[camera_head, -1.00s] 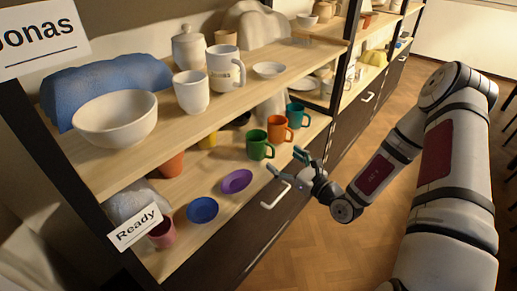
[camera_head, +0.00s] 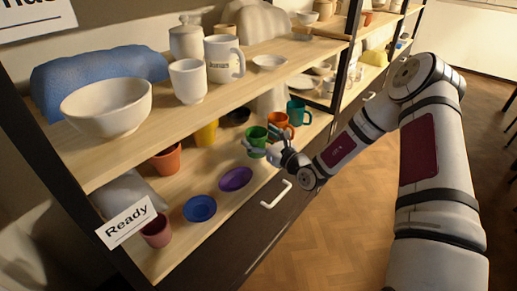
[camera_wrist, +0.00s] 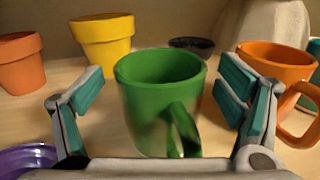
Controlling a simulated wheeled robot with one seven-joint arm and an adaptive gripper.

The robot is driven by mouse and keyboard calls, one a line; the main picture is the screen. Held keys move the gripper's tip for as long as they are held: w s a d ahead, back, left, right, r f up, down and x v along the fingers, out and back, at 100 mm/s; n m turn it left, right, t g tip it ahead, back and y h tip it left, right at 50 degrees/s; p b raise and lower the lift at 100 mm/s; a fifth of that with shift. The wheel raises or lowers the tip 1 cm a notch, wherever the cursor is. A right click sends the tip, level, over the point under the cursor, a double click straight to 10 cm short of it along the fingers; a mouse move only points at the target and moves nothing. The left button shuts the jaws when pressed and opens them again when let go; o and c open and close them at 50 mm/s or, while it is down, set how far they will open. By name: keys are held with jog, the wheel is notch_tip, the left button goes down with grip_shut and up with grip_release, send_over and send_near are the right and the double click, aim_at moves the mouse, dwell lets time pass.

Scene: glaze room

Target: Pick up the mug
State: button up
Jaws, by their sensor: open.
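A green mug (camera_wrist: 150,95) stands upright on the lower shelf, in the middle of the wrist view, with its handle toward my gripper. It also shows in the head view (camera_head: 256,139), partly hidden by my gripper. My gripper (camera_wrist: 162,90) is open, with one teal-padded finger on each side of the green mug and visible gaps to it. In the head view my gripper (camera_head: 258,145) is at the mug. An orange mug (camera_wrist: 278,72) stands just right of the right finger, and a teal mug (camera_head: 298,112) is beyond it.
A yellow pot (camera_wrist: 103,40) and a terracotta pot (camera_wrist: 22,65) stand behind to the left. A purple dish (camera_head: 236,179) and a blue dish (camera_head: 200,208) lie left of my gripper. The upper shelf (camera_head: 140,148) overhangs with a white bowl (camera_head: 107,106) and other pottery.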

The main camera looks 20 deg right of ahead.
jog(key=shift+w+a, duration=0.1)
jog(key=shift+w, duration=0.1)
jog(key=c, duration=1.5)
jog(key=shift+o, duration=0.2)
jog(key=shift+r, duration=0.2)
